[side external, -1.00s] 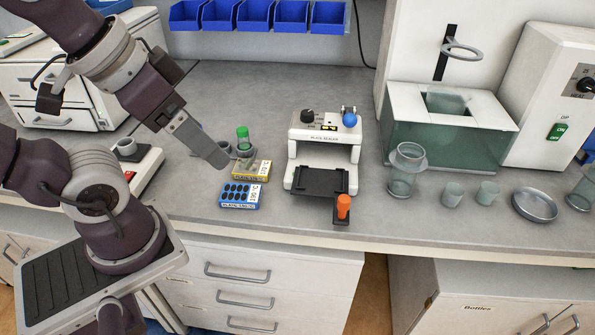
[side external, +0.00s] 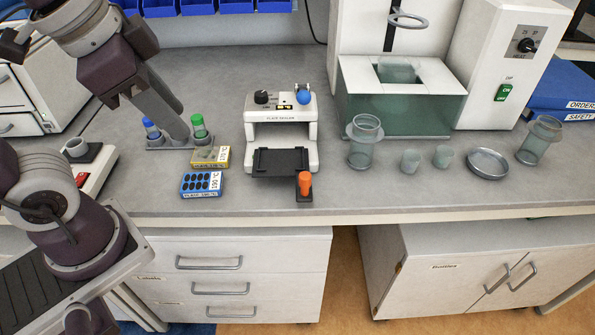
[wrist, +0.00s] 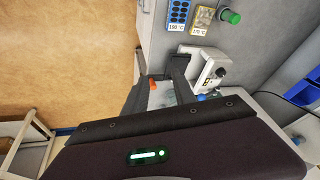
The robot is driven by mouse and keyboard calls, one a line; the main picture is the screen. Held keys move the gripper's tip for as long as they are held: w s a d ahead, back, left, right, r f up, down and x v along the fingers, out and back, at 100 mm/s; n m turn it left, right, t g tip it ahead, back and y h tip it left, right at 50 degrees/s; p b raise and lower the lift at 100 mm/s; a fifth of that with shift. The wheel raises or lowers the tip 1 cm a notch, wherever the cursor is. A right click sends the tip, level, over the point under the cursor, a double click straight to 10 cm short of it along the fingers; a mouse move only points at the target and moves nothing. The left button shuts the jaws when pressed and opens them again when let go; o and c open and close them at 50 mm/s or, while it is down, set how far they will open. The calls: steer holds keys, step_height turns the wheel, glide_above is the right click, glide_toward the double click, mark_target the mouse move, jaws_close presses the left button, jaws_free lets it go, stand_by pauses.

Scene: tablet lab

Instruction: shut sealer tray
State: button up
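The sealer (side external: 283,118) is a small white unit on the counter with a black dial and a blue knob on top. Its black tray (side external: 279,162) sticks out at the front, pulled out. An upright orange handle (side external: 305,181) stands at the tray's front right corner. My gripper (side external: 180,130) hangs to the left of the sealer, above the vials and apart from the tray. In the wrist view the two dark fingers stand apart with nothing between them in grip. The orange handle (wrist: 152,84) shows in the gap beyond them, and the sealer (wrist: 207,70) is partly hidden.
A green-capped vial (side external: 199,126) and a blue-capped vial (side external: 151,129) stand near my gripper. A yellow block (side external: 210,156) and a blue block (side external: 201,184) lie left of the tray. A glass jar (side external: 363,145) and beakers stand right. The counter before the tray is clear.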

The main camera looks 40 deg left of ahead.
steer(key=w+d+m, duration=0.2)
steer(key=m, duration=0.1)
steer(key=w+d+m+g, duration=0.1)
steer(key=w+d+m, duration=0.1)
steer(key=m, duration=0.1)
steer(key=w+d+m+g+y, duration=0.1)
steer(key=w+d+m, duration=0.1)
steer(key=w+m, duration=0.1)
steer(key=shift+d+f+m, duration=0.3)
steer(key=shift+d+f, duration=0.05)
steer(key=shift+f, duration=0.05)
jaws_close()
steer(key=m+g+y, duration=0.1)
steer(key=m, duration=0.9)
glide_toward(310, 183)
steer(key=s+d+r, duration=0.2)
steer(key=s+d, duration=0.2)
steer(key=d, duration=0.1)
steer(key=w+a+f, duration=0.1)
steer(key=f, duration=0.2)
steer(key=w+a+f, duration=0.1)
steer(key=a+f, duration=0.1)
steer(key=f, duration=0.1)
steer(key=w+a+f, duration=0.1)
steer(key=a+f, duration=0.1)
steer(key=f, duration=0.1)
steer(key=shift+w+a+f, duration=0.1)
steer(key=shift+w, duration=0.25)
